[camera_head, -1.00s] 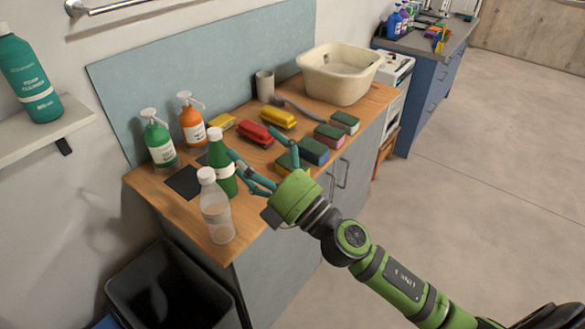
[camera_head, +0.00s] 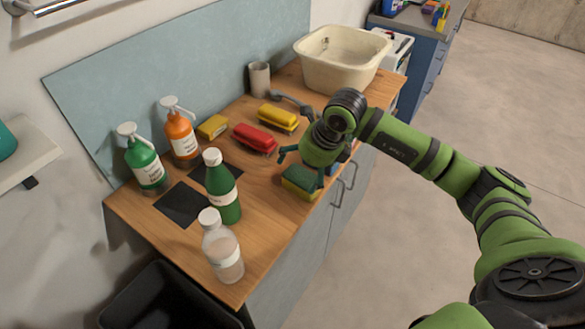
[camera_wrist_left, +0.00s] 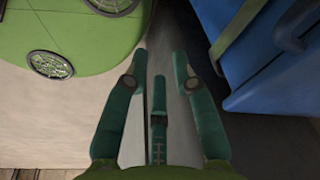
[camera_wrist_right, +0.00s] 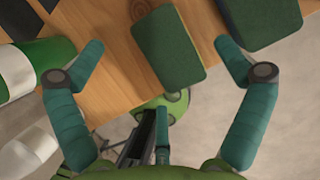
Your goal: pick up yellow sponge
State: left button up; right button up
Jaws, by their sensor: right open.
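A sponge with a dark green top and yellow side (camera_head: 298,183) lies near the front edge of the wooden counter. My right gripper (camera_head: 302,166) is over it, fingers pointing down and apart. In the right wrist view, the sponge's green face (camera_wrist_right: 167,45) lies between the spread fingers (camera_wrist_right: 158,45), with no visible grip on it. A flat yellow sponge-like block (camera_head: 212,127) lies further back, beside the orange bottle. My left gripper (camera_wrist_left: 158,65) shows only in its wrist view, fingers apart with nothing held.
A green bottle (camera_head: 222,190) and clear bottle (camera_head: 222,250) stand left of my right gripper. Red (camera_head: 254,138) and yellow (camera_head: 278,118) brushes lie behind it. Another green-topped sponge (camera_wrist_right: 258,18) lies close by. A cream basin (camera_head: 341,60) stands at the back.

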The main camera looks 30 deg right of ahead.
aim_at(300, 180)
jog(key=shift+s+a+f+p, duration=0.15)
jog(key=shift+s+f+p, duration=0.25)
jog(key=shift+s+p, duration=0.2)
jog(key=p+x, duration=0.1)
jog(key=x, duration=0.1)
jog(key=shift+w+f+p, duration=0.1)
jog(key=shift+f+p, duration=0.2)
jog(key=shift+f, duration=0.05)
jog(key=shift+x, duration=1.1)
jog(key=shift+w, duration=0.2)
jog(key=shift+f, duration=0.1)
pick_arm(q)
jog(key=s+r+g, duration=0.1)
jog(key=s+r, duration=0.1)
jog(key=s, duration=0.5)
jog(key=shift+a+r+b, duration=0.15)
jog(key=shift+b, duration=0.15)
pick_arm(e)
jog(key=shift+f, duration=0.1)
